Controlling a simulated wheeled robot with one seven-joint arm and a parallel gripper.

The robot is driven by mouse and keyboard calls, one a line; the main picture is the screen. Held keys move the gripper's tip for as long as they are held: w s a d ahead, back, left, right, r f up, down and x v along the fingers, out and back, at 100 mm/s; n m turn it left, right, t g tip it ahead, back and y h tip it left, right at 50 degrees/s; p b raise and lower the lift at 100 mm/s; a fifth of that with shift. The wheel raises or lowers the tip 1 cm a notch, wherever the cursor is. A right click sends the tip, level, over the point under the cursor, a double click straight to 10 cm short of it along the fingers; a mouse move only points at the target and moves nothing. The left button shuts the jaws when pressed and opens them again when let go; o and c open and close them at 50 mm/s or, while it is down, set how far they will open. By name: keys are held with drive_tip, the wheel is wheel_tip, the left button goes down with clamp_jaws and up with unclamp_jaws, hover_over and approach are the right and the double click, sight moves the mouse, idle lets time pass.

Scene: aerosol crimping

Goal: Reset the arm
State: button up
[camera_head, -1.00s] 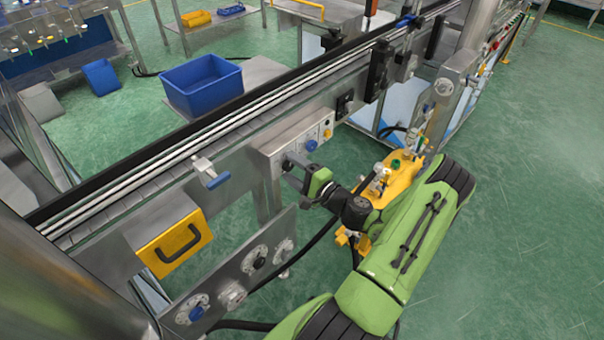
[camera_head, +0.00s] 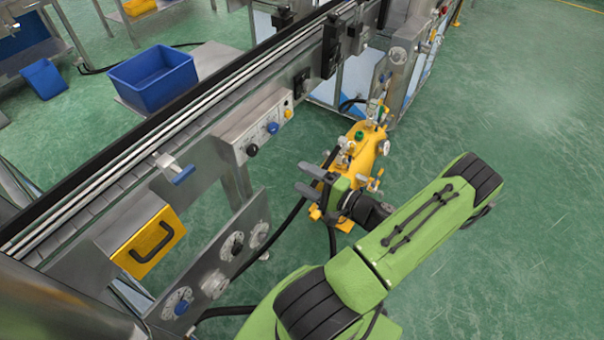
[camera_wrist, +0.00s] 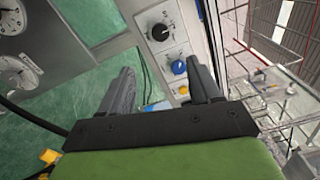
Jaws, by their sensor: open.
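My gripper (camera_head: 308,181) is open and empty in the head view, over the green floor to the right of the control panel (camera_head: 262,131). A gap shows between its fingers and the panel. In the wrist view my gripper (camera_wrist: 160,92) has its two fingers apart, with nothing between them but the machine and floor beyond. The panel also shows there, with a black knob (camera_wrist: 160,32) and a blue knob (camera_wrist: 179,67).
A yellow pump-like unit (camera_head: 362,150) stands on the floor close behind my gripper. A plate with gauges (camera_head: 215,262) and a yellow handled cover (camera_head: 150,243) are at the left. A blue bin (camera_head: 153,78) is beyond the conveyor (camera_head: 200,112). Open floor lies at the right.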

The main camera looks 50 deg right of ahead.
drive_tip(key=shift+w, duration=0.1)
drive_tip(key=w+a+r+n+g+y+p, duration=0.25)
drive_tip(key=a+r+n+g, duration=0.25)
drive_tip(key=a+n+g, duration=0.3)
drive_tip(key=w+a+r+n+g+y+p, duration=0.2)
drive_tip(key=w+a+r+n+g+y, duration=0.15)
drive_tip(key=a+n+g, duration=0.5)
drive_tip(key=s+a+r+n+t+h+p, duration=0.1)
drive_tip(key=s+a+r+n+t+h, duration=0.1)
drive_tip(key=s+a+r, duration=0.3)
drive_tip(key=s+a+r+n+t+h+p, duration=0.1)
drive_tip(key=s+a+r+h, duration=0.3)
drive_tip(key=r, duration=0.9)
drive_tip(key=shift+s+a+r+n+t+h+p, duration=0.25)
drive_tip(key=shift+s+a+n+t+h+p, duration=0.1)
drive_tip(key=shift+s+a+t+p, duration=0.3)
drive_tip(key=shift+s+d, duration=0.1)
drive_tip(key=shift+d, duration=0.05)
